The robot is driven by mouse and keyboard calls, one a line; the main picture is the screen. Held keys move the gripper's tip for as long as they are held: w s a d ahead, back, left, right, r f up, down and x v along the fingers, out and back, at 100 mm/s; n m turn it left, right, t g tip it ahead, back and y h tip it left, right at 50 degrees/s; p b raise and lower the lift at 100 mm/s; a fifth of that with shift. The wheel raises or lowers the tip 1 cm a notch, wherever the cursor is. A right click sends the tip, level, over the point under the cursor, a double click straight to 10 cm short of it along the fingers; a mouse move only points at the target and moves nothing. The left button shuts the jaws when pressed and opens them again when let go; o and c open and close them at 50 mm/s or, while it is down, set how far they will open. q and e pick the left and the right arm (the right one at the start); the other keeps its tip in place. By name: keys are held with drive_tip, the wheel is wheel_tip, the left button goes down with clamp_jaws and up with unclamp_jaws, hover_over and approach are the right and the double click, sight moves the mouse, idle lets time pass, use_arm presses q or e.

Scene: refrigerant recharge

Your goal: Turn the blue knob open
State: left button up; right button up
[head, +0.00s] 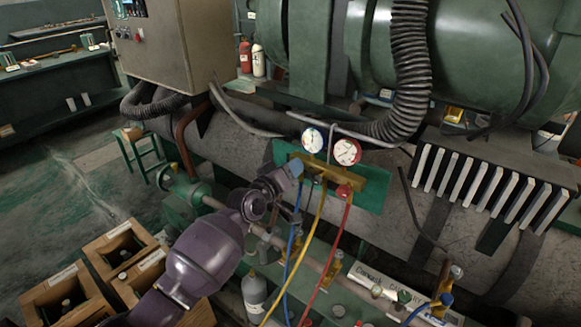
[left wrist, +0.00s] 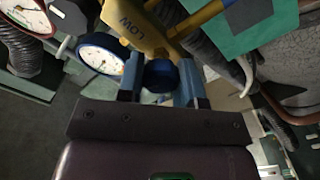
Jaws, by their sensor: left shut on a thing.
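The blue knob (left wrist: 160,76) sits on the low side of the yellow gauge manifold, beside the word LOW in the left wrist view. My left gripper (left wrist: 161,84) is shut on the knob, with one blue finger on each side. In the head view the left gripper (head: 290,170) is at the left end of the yellow manifold (head: 345,180) and hides most of the knob. The blue-rimmed gauge (head: 312,139) and the red-rimmed gauge (head: 347,151) stand above the manifold. A red knob (head: 344,191) is on its right. My right gripper is out of view.
Blue (head: 292,262), yellow (head: 305,245) and red (head: 335,245) hoses hang below the manifold. A grey pipe (head: 300,252) runs beneath my left gripper. Wooden crates (head: 70,290) stand at lower left. A large green tank (head: 470,50) is behind. Open floor shows at left.

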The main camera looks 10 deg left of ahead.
use_arm(q)
drive_tip(key=n, duration=0.3)
drive_tip(key=shift+n, duration=0.4)
drive_tip(key=n, duration=0.3)
drive_tip(key=shift+p, duration=0.4)
drive_tip(key=shift+n, duration=0.3)
